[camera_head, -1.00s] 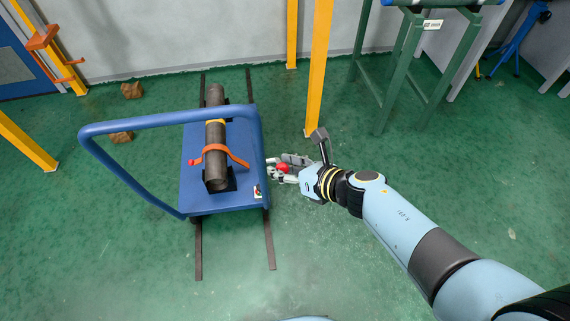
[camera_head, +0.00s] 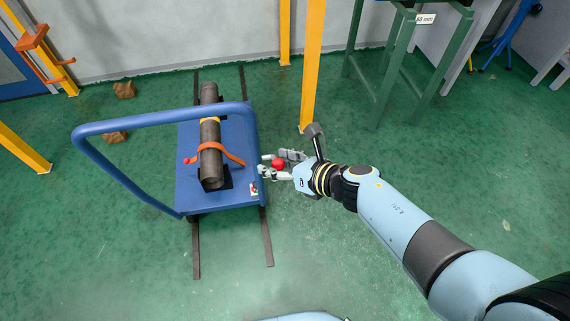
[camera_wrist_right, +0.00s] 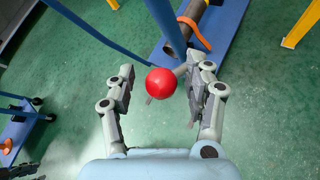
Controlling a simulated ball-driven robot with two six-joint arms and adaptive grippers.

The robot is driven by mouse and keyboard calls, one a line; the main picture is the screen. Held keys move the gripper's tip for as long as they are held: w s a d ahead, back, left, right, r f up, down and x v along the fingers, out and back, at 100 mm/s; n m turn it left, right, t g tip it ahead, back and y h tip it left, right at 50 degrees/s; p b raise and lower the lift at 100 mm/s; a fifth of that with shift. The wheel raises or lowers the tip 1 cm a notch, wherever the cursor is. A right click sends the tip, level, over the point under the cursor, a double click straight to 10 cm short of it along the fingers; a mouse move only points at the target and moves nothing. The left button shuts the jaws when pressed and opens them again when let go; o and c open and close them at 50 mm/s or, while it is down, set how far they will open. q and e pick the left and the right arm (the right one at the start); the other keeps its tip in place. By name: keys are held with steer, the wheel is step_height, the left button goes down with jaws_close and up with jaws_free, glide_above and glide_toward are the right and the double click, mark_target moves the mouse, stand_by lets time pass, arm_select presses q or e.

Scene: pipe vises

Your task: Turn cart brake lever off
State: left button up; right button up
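The blue cart (camera_head: 192,200) stands left of centre in the head view. A red ball knob (camera_head: 279,163), which looks like the brake lever's end, sits just off the cart's right side. My right gripper (camera_head: 264,166) reaches in from the right, with its fingers on either side of the knob. In the right wrist view the red knob (camera_wrist_right: 160,82) lies between the two fingers of the right gripper (camera_wrist_right: 164,74), with a gap on both sides. The lever's shaft is mostly hidden.
A dark pipe (camera_head: 210,140) with an orange strap (camera_head: 232,155) lies on the cart under its blue handle (camera_head: 150,122). A yellow post (camera_head: 311,70) stands behind the gripper, with a green stand (camera_head: 390,75) beyond. The floor in front is clear.

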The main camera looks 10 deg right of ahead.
steer(key=v, duration=1.1)
steer(key=shift+s+d+r, duration=0.2)
steer(key=shift+s, duration=0.1)
steer(key=shift+c, duration=0.3)
